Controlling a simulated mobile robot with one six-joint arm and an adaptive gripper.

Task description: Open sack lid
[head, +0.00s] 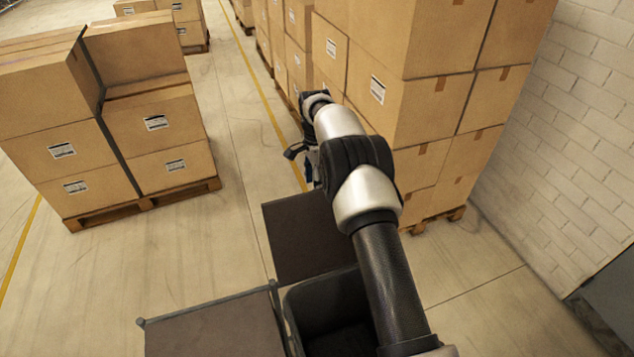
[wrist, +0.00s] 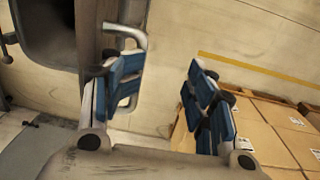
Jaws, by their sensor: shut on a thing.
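The dark sack lid (head: 303,238) stands raised at the far side of the grey sack (head: 325,315), whose dark opening shows beneath it. In the wrist view the lid (wrist: 88,50) is seen nearly edge-on, beside the open sack (wrist: 62,48). A grey curved lid handle (wrist: 138,35) sticks out from the lid at the left finger. My gripper (head: 303,165) is above the lid's far end. In the wrist view my gripper (wrist: 165,88) has its blue-padded fingers apart, with the handle at the left pad.
A second dark panel in a grey frame (head: 215,330) lies left of the sack. Stacked cartons (head: 420,110) stand close to the right of my arm. Another carton pallet (head: 110,130) is at the left. Floor between the stacks is clear.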

